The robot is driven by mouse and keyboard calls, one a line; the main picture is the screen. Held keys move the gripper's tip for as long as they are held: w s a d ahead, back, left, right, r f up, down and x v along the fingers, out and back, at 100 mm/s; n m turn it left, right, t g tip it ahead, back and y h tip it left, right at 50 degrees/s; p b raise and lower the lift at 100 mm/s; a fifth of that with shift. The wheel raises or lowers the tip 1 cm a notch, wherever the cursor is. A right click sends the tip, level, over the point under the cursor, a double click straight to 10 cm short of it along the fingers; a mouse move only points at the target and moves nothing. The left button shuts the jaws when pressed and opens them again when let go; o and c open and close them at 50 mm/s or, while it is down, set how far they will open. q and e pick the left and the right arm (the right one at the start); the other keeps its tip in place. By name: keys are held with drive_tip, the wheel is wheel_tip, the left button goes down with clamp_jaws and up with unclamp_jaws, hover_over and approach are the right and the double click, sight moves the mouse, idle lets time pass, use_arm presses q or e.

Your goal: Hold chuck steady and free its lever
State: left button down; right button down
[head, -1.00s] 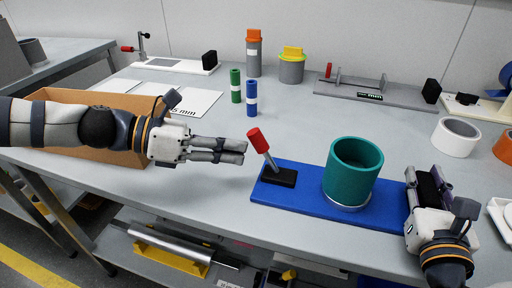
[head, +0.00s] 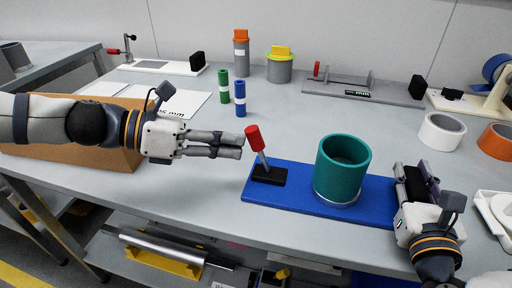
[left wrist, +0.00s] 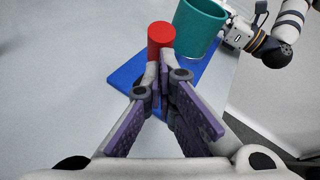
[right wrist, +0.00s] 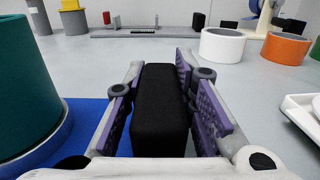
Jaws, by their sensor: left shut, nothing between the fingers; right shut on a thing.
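The chuck is a blue base plate (head: 302,205) with a teal cup-shaped body (head: 340,170) on a pale ring and a lever with a red grip (head: 253,138). The lever rises from a black block (head: 268,175) at the left end and leans left. My left gripper (head: 241,147) is shut and empty, its fingertips right at the lever's left side, seemingly touching it. In the left wrist view the red grip (left wrist: 160,37) stands just beyond the closed tips. My right gripper (head: 416,168) is shut on a black upright block (right wrist: 160,105) at the plate's right end.
A cardboard box (head: 90,158) lies under my left arm. Green (head: 224,88) and blue (head: 240,98) cylinders stand behind the chuck. A white roll (head: 441,132), an orange roll (head: 496,141) and a white tray (head: 493,212) are at the right. The table's front edge is close to the plate.

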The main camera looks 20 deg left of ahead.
drive_tip(key=shift+f, duration=0.3)
use_arm(q)
drive_tip(key=d+r, duration=0.2)
drive_tip(key=d, duration=0.6)
drive_tip(key=shift+d+r, duration=0.15)
drive_tip(key=shift+r, duration=0.1)
idle(0.5)
wheel_tip(320, 180, up, 12)
drive_tip(key=shift+f, duration=0.2)
idle(0.4)
